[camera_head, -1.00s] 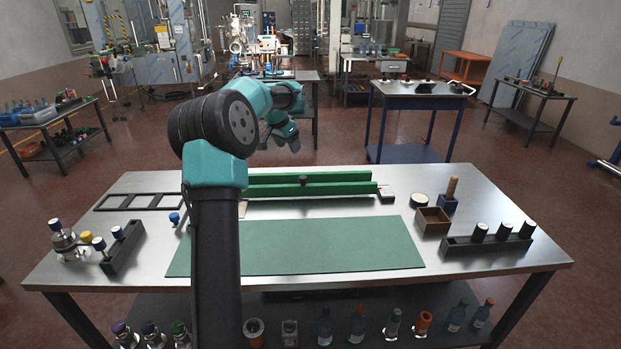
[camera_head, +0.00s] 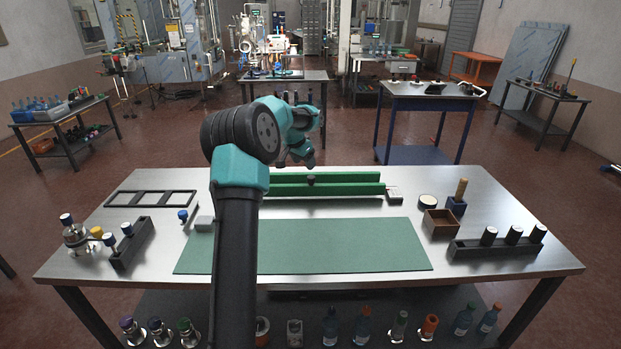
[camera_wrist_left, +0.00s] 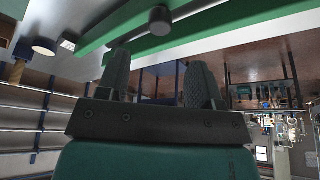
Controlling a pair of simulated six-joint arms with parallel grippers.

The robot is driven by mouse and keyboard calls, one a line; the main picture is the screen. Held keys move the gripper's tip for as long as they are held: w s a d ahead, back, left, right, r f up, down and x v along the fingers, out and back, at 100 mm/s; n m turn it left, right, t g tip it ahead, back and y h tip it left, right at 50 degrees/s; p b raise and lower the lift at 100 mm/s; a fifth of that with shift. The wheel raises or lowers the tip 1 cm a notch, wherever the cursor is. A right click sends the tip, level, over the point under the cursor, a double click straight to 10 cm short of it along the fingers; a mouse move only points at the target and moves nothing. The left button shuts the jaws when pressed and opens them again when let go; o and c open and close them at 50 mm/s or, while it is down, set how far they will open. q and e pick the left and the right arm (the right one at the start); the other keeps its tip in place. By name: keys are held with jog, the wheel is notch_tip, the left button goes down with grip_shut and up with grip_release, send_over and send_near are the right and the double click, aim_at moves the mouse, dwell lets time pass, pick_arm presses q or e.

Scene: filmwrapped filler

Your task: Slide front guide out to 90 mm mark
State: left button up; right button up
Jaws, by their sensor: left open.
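Two long green bars lie across the back of the table in the head view. I take the nearer bar (camera_head: 345,189) as the front guide; the rear bar (camera_head: 345,177) runs parallel behind it with a gap. A dark round knob (camera_head: 311,178) sits at the guide's middle and also shows in the left wrist view (camera_wrist_left: 159,19). My left gripper (camera_head: 297,161) is open and empty, above and behind the knob, apart from it. In the left wrist view its two fingers (camera_wrist_left: 160,80) stand apart. I cannot read a 90 mm mark. My right gripper is out of view.
A green mat (camera_head: 345,245) covers the table's front middle. A black frame (camera_head: 150,191) and a rack (camera_head: 131,245) stand left; a grey block (camera_head: 203,223) is near my arm. A brown box (camera_head: 437,232) and black holder (camera_head: 495,247) stand right.

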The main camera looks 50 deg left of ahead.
aim_at(311, 177)
pick_arm(q)
jog(key=x, duration=0.9)
